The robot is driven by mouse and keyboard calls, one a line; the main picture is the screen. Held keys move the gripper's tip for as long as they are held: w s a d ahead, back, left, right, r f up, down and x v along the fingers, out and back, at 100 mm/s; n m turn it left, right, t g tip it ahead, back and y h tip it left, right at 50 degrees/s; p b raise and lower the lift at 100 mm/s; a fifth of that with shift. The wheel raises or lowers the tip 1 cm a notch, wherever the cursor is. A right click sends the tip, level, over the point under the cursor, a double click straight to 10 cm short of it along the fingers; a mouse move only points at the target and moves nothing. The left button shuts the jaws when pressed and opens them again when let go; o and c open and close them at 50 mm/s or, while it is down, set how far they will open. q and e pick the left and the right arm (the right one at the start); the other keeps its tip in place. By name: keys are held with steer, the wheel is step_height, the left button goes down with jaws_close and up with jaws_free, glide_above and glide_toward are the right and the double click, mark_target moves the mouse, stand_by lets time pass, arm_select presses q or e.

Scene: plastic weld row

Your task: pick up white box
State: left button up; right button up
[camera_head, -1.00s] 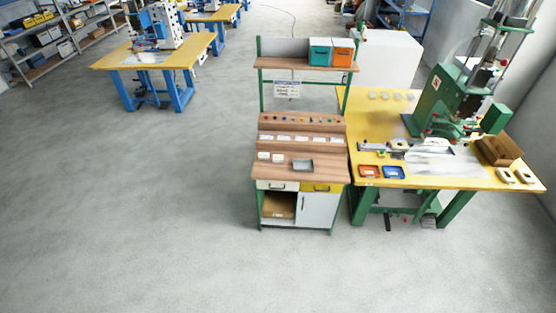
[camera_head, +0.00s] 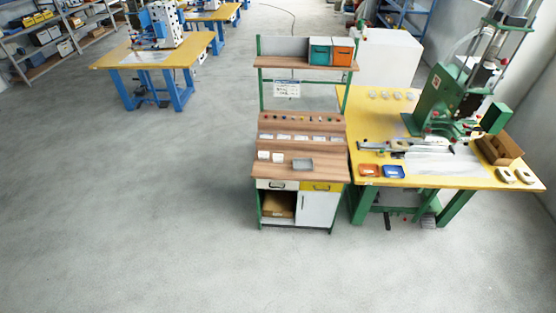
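Two small white box-like pieces (camera_head: 264,155) and (camera_head: 278,157) sit side by side at the left of the wooden worktop on the green-framed bench. A large white block (camera_head: 388,58) stands on the floor behind the bench, partly hidden by its upper shelf. I cannot tell which of these is the white box. Neither of my grippers shows in the head view.
A grey tray (camera_head: 302,165) lies right of the small white pieces. The floor in front is clear.

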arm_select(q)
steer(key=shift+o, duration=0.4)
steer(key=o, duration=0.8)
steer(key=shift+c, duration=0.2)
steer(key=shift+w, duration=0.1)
